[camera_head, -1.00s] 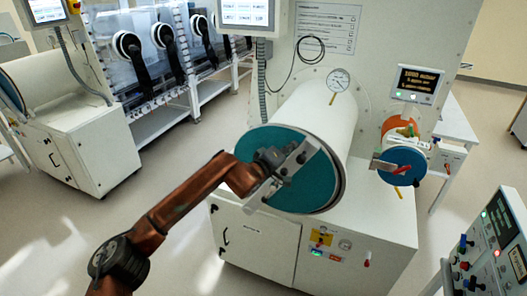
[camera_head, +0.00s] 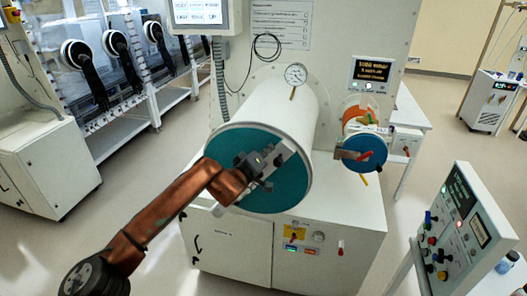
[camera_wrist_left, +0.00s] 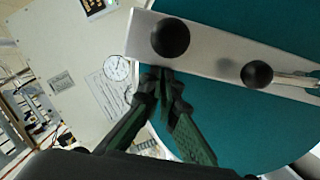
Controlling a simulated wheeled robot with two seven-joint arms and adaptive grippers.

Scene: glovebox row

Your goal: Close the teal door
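The teal door (camera_head: 226,143) is a round disc at the front end of the large white cylinder (camera_head: 284,107). It looks close against the cylinder's rim; any small gap cannot be told. A flat metal bar with black knobs crosses the door, and it also shows in the left wrist view (camera_wrist_left: 215,52). My left gripper (camera_head: 262,165) is at the door's face by this bar. In the left wrist view its fingers (camera_wrist_left: 165,80) come together at the bar's edge, with nothing visible held between them. Contact with the bar cannot be told for sure. My right gripper is not in view.
A smaller cylinder with a blue door (camera_head: 370,154) sits to the right. A pressure gauge (camera_head: 296,74) is above the large cylinder. A control console (camera_head: 462,225) stands at the front right. The white cabinet (camera_head: 345,215) is below. Open floor lies at the left.

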